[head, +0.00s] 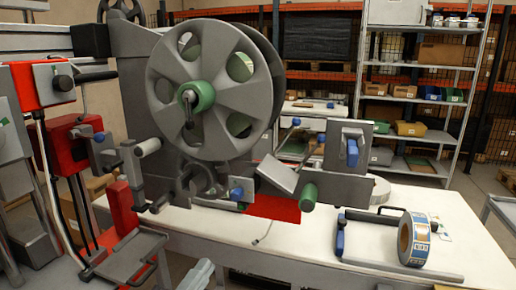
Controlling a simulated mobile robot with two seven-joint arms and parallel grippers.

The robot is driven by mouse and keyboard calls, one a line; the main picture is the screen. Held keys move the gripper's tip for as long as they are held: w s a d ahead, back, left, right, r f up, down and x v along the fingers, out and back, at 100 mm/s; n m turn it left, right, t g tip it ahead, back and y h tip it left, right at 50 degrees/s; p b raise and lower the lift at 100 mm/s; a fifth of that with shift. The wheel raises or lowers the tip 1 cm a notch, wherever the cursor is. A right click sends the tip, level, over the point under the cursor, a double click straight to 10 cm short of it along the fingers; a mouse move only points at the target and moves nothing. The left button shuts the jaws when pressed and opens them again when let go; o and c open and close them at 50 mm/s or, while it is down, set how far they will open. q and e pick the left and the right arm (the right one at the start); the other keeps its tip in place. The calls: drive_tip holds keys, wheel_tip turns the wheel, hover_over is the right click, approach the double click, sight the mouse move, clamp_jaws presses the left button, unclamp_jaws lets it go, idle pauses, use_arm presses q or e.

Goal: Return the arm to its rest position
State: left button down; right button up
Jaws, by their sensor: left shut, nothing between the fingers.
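My left gripper (201,270) shows only in part at the bottom edge of the head view, as a pale grey shape in front of the white table. It is shut and empty, below and apart from the big grey reel machine (160,85). The rest of my left arm is mostly cut off by the picture's edge. I cannot make out my right gripper. A tape reel (405,240) with a white and blue printed band stands upright on the table at the right, beside a dark frame with a blue grip (340,240).
The white table (320,245) has clear room in its middle. The machine's wheel with a green hub (201,96) rises above it. Red and grey machine parts (85,145) crowd the left. Shelving (425,75) stands behind at the right.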

use_arm(q)
drive_tip(key=s+a+f+n+g+y+p, duration=0.1)
drive_tip(key=s+a+f+n+g+y, duration=0.3)
drive_tip(key=s+f+n, duration=0.4)
drive_tip(key=s+a+f+n+g+y+p, duration=0.1)
drive_tip(key=s+a+f+n+g+y, duration=0.2)
drive_tip(key=f, duration=1.4)
drive_tip(key=s+a+n+g, duration=0.1)
drive_tip(key=s+a+n, duration=0.2)
drive_tip(key=s, duration=0.4)
drive_tip(key=shift+n+y, duration=0.4)
drive_tip(key=shift+n, duration=0.5)
